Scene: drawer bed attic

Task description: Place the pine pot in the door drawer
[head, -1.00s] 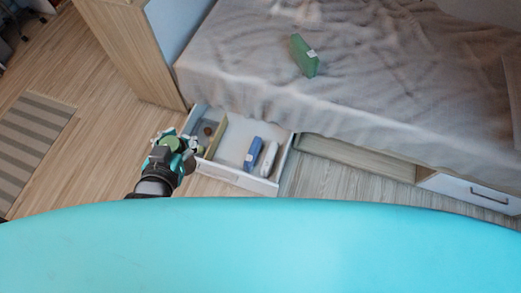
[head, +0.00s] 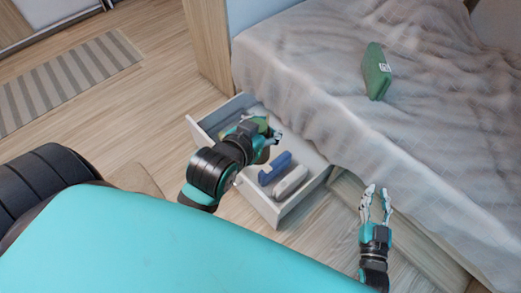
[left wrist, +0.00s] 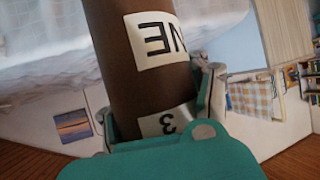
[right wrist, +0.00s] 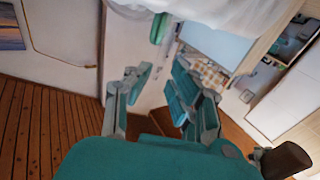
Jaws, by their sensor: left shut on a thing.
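The pine pot (left wrist: 155,60) is a brown cylinder with white labels, one reading partly "NE". My left gripper (head: 268,130) is shut on it in the left wrist view. In the head view this gripper is over the open white drawer (head: 276,215) under the bed, and its arm hides most of the pot. The dark brown cylinder (right wrist: 286,160) at the lower right of the right wrist view looks like the same pot. My right gripper (head: 376,202) is open and empty beside the bed's edge, to the right of the drawer.
A blue item (head: 275,168) and a white item (head: 290,181) lie in the drawer's near-right part. A green box (head: 377,70) lies on the grey bed cover (head: 310,75). A striped rug (head: 70,78) and clear wooden floor are at the left.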

